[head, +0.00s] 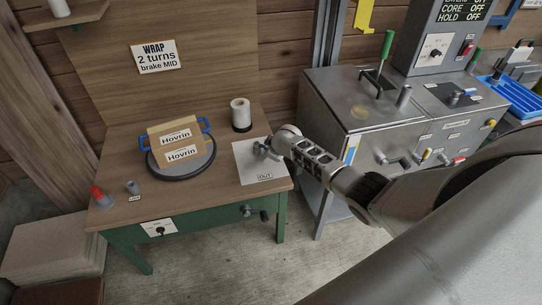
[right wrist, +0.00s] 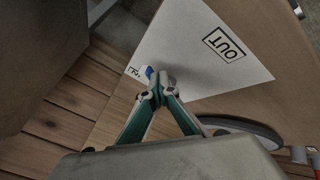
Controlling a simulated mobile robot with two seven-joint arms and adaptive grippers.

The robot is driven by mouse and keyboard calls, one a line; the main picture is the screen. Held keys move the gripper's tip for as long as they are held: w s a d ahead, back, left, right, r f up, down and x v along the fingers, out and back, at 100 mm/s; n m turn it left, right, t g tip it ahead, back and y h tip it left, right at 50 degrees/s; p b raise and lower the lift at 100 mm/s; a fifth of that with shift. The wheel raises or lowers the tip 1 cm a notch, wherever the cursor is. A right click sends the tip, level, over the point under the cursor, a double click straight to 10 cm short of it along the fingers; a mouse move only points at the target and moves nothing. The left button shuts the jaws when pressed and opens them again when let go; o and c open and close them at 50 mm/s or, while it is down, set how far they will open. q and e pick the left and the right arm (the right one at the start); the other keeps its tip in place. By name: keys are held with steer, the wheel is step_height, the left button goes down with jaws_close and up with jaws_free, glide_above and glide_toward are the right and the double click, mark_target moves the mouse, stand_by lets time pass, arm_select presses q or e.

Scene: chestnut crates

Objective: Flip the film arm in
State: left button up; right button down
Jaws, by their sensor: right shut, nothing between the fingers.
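A white roll (head: 240,113) stands upright on a dark base at the back of the wooden table. I cannot clearly make out an arm joined to it. A white sheet (head: 258,178) marked OUT lies at the table's right side; it also shows in the right wrist view (right wrist: 210,60). My right gripper (head: 262,148) is over this sheet's back part, shut and empty. In the right wrist view its fingertips (right wrist: 153,84) meet beside a small blue piece (right wrist: 149,71) and a partly hidden label (right wrist: 133,71). My left gripper is not in view.
A red-topped item (head: 97,193) and a small grey knob (head: 133,187) are at the table's front left. A metal machine (head: 350,100) with levers stands to the right.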

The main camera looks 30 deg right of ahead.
steer(key=shift+w+d+n+y, duration=0.25)
steer(key=shift+d+n+y, duration=0.15)
steer(key=shift+d+n, duration=0.25)
steer(key=shift+w+d, duration=0.15)
steer(key=shift+d, duration=0.05)
steer(key=shift+w+d+b, duration=0.5)
steer(key=shift+d, duration=0.3)
steer(key=shift+w+d, duration=0.25)
steer(key=shift+d, duration=0.05)
steer(key=shift+r, duration=0.1)
